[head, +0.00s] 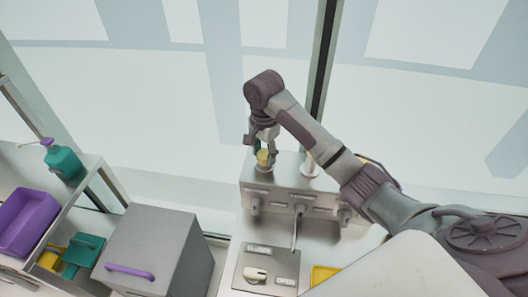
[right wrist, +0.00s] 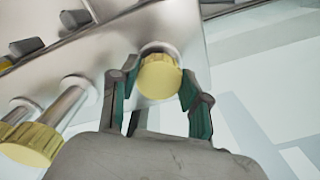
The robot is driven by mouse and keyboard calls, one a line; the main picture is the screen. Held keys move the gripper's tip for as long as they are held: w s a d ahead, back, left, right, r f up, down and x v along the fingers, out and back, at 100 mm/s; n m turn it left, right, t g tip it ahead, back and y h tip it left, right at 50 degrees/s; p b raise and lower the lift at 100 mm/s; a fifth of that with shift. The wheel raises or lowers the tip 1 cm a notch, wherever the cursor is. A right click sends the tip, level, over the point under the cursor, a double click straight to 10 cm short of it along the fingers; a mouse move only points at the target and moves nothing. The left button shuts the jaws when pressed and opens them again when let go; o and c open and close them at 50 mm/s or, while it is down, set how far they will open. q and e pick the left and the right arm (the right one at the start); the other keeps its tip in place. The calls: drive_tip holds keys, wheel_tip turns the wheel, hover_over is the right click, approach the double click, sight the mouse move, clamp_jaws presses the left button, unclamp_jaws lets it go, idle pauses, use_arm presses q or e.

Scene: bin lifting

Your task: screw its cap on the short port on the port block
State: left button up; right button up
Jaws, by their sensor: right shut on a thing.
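The port block (head: 275,192) is a grey metal box at the back of the bench. My right gripper (head: 264,150) points down over its top left and is shut on a yellow cap (head: 264,158). In the right wrist view, the green-padded fingers of the right gripper (right wrist: 159,80) stand on both sides of the cap (right wrist: 160,77). The short port (right wrist: 158,48) shows as a silver collar right behind the cap, in line with it. Whether the threads are engaged is hidden. My left gripper is not in view.
Longer silver ports with yellow caps (right wrist: 32,143) stand to the left in the right wrist view. Knobs (head: 299,209) line the block's front. A grey box with a purple handle (head: 130,271), a purple bin (head: 28,222) and a green pump bottle (head: 63,162) are at the left.

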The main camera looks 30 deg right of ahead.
drive_tip(key=shift+a+m, duration=0.1)
drive_tip(key=shift+m, duration=0.5)
drive_tip(key=m, duration=0.5)
drive_tip(key=shift+w, duration=0.15)
drive_tip(key=m, duration=0.6)
drive_tip(key=shift+f, duration=0.15)
drive_tip(key=o, duration=0.9)
